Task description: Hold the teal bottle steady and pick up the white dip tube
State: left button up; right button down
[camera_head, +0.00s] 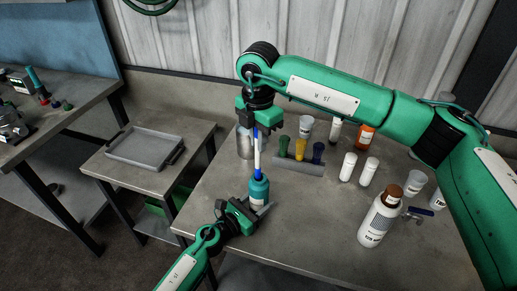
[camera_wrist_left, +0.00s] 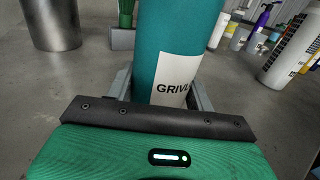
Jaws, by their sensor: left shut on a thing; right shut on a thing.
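The teal bottle (camera_head: 259,192) stands upright near the table's front left edge. In the left wrist view the bottle (camera_wrist_left: 175,45), with its white label, stands between my left fingers. My left gripper (camera_head: 257,212) is shut on it from the front left. My right gripper (camera_head: 257,124) points down above the bottle, shut on the upper part of the white dip tube (camera_head: 257,152).
A grey rack (camera_head: 298,167) with green, yellow and blue items stands right of the bottle. A metal cylinder (camera_head: 244,142) is behind it. Two white bottles (camera_head: 348,167) and a large brown-capped bottle (camera_head: 379,218) stand further right. A grey tray (camera_head: 145,147) rests on the left side table.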

pick_arm(q)
jog(key=o, duration=1.1)
